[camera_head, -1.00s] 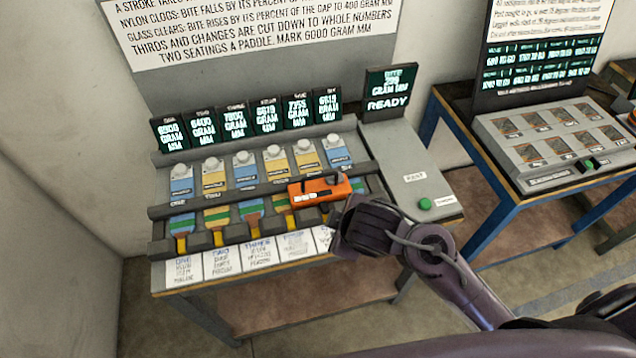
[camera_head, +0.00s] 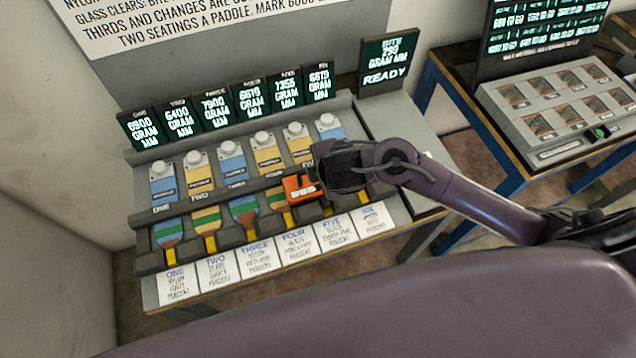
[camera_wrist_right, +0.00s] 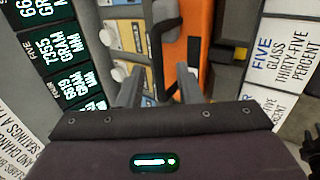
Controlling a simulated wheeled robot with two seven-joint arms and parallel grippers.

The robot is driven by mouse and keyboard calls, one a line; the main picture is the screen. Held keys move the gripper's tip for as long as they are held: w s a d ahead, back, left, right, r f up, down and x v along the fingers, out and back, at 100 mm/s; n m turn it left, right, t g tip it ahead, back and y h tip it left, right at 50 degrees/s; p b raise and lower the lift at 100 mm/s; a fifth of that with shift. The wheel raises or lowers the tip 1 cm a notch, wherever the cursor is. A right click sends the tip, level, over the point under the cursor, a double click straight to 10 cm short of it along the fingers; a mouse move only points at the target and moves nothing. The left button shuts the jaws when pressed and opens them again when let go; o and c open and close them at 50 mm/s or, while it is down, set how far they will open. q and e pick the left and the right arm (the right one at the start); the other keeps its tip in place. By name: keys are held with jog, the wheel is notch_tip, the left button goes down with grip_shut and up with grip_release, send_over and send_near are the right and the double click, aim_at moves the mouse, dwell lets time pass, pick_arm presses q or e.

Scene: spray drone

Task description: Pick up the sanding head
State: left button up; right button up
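The sanding head (camera_head: 300,189) is an orange block with pale marks, lying across the front bar of the paddle rack. Its right part is hidden behind my right gripper (camera_head: 325,170) in the head view. In the right wrist view the orange body (camera_wrist_right: 190,45) has a dark looped handle (camera_wrist_right: 157,42) along its side. My right gripper's two fingers (camera_wrist_right: 160,88) are spread apart there, with the lower end of the handle lying between them. I cannot tell if either finger touches it. My left gripper is not in view.
The rack holds several upright blue and yellow paddles (camera_head: 163,190) with knobs, with small dark displays (camera_head: 141,128) behind and white labels (camera_head: 217,270) in front. A READY display (camera_head: 388,65) stands at right. Another bench with a grey sample panel (camera_head: 560,115) is further right.

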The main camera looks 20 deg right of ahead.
jog(key=x, duration=0.3)
jog(key=shift+r, duration=0.1)
grip_shut()
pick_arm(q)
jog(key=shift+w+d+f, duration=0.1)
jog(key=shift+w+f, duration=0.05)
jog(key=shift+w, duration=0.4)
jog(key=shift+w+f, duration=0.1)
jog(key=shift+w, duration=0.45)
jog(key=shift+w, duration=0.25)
pick_arm(e)
jog(key=shift+w, duration=0.1)
